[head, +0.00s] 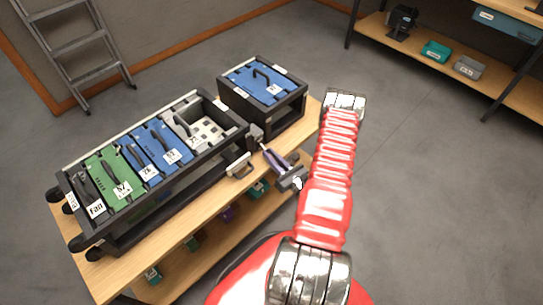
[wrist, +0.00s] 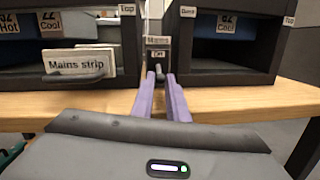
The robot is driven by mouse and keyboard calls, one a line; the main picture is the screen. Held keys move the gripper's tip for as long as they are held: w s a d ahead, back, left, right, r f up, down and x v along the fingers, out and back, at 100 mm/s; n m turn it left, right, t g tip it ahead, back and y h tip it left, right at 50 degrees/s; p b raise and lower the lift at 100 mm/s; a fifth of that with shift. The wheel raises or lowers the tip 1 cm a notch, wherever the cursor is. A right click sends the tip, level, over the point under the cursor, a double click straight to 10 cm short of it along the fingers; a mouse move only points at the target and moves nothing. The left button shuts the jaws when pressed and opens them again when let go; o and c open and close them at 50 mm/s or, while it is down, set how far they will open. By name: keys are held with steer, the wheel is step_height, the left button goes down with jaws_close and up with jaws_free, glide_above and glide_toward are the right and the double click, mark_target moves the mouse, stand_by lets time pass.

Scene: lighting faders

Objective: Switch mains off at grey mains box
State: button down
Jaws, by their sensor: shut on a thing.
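The grey mains box (wrist: 158,48) stands on the wooden bench between two black racks, straight ahead in the wrist view. It carries a small label that seems to read "Mains" and a smaller one below that is too small to read surely. In the head view the mains box (head: 255,134) is at the right end of the long rack. My gripper (wrist: 161,76) reaches it with two purple fingers, shut on the dark switch lever (wrist: 158,73) low on its front. The fingertips hide part of the lever. In the head view my gripper (head: 264,148) points at the box.
The long rack (head: 160,200) holds green and blue fader modules. A smaller rack (head: 290,110) stands to the right of the box. A "Mains strip" plate (wrist: 78,62) is left of my fingers. The bench edge (wrist: 240,103) lies under them.

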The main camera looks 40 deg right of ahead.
steer(key=c, duration=1.7)
jaws_free()
steer(key=shift+s+a+f, duration=0.15)
steer(key=shift+s+f, duration=0.1)
steer(key=shift+s, duration=2.05)
steer(key=shift+s+a+f, duration=0.15)
steer(key=shift+s+f, duration=0.1)
steer(key=shift+s, duration=2)
steer(key=shift+s+a+f, duration=0.15)
steer(key=shift+s+f, duration=0.1)
steer(key=shift+s, duration=2.05)
steer(key=shift+c, duration=0.2)
